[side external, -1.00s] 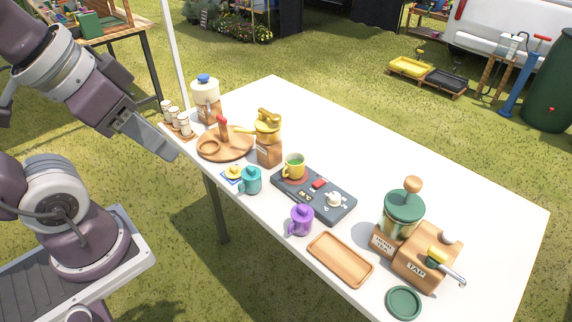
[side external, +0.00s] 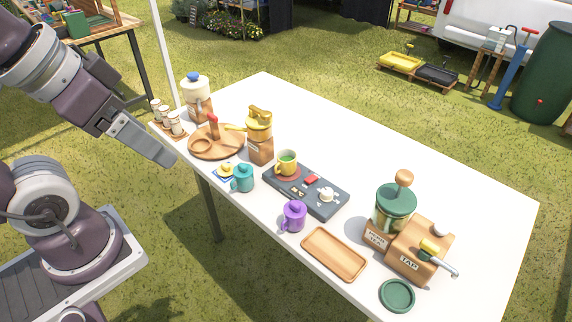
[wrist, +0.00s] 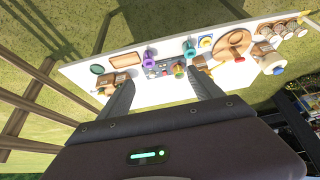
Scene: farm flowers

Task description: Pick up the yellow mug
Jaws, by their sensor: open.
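The yellow mug (side external: 286,163) stands upright on a round reddish coaster at the left end of the dark grey tray (side external: 325,206), with something green inside. Its handle faces left in the side view. In the wrist view the yellow mug (wrist: 179,70) shows small, between my two fingers. My gripper (side external: 172,160) is beyond the table's left edge in the side view, well away from the mug. In the wrist view my gripper (wrist: 163,88) has its fingers wide apart with nothing between them.
A teal mug (side external: 243,178) and a purple mug (side external: 294,216) stand near the yellow mug. A wooden block with a yellow top (side external: 260,138) is just behind it. A wooden tray (side external: 334,254) and a green-jar tap stand (side external: 408,235) are at right. The table's far side is clear.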

